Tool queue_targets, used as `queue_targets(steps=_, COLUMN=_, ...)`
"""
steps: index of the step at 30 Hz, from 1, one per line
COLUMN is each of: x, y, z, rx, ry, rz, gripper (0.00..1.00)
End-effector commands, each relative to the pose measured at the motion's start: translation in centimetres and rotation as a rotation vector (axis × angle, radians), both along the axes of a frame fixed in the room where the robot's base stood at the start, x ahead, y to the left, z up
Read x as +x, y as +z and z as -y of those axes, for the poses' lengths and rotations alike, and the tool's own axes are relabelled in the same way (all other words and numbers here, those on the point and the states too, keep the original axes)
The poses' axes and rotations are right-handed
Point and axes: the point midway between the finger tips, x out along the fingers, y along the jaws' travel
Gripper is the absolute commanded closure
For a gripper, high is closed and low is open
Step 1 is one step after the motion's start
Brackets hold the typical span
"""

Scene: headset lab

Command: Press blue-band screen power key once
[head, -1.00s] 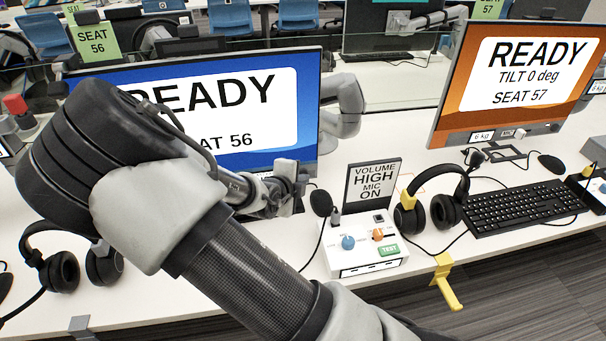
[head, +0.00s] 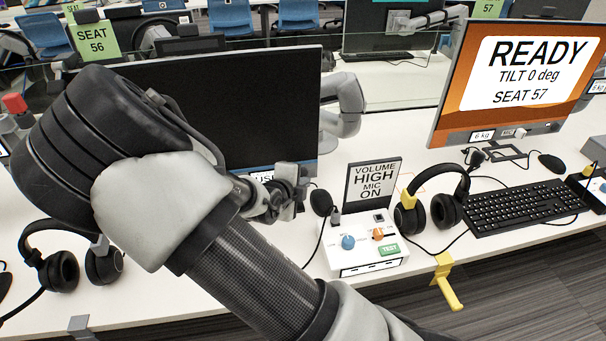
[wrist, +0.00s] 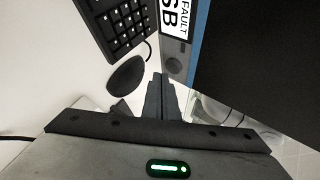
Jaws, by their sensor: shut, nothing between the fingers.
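The blue-band screen (head: 225,100) is at the left of the head view, and its display is dark. In the wrist view its dark panel (wrist: 260,60) fills the right, with the blue band (wrist: 200,30) along the grey lower bezel (wrist: 178,50). A round dark key (wrist: 173,66) shows on that bezel just beyond my fingertips; I cannot tell whether it is pressed in. My gripper (wrist: 162,80) is shut and empty, its fingertips close to the bezel. In the head view my gripper (head: 298,188) is at the screen's lower right; contact is unclear.
A control box (head: 365,252) with knobs and a volume sign (head: 372,184) stands right of my gripper. A headset (head: 435,205) and keyboard (head: 525,207) lie further right, below the orange screen (head: 520,80). Another headset (head: 70,265) is at the left.

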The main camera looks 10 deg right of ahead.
Motion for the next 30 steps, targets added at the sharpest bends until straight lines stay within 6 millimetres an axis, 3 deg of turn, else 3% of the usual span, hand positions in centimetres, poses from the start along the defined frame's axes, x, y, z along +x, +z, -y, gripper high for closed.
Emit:
queue_targets(steps=8, x=-0.2, y=0.0, z=0.0, rx=0.0, ry=0.0, rz=0.0, gripper=1.0)
queue_targets(steps=22, x=-4.5, y=-0.1, z=0.0, rx=0.001, ry=0.0, rz=-0.001, gripper=1.0)
queue_targets(steps=30, x=-5.0, y=0.0, z=0.0, rx=0.001, ry=0.001, rz=0.0, gripper=1.0)
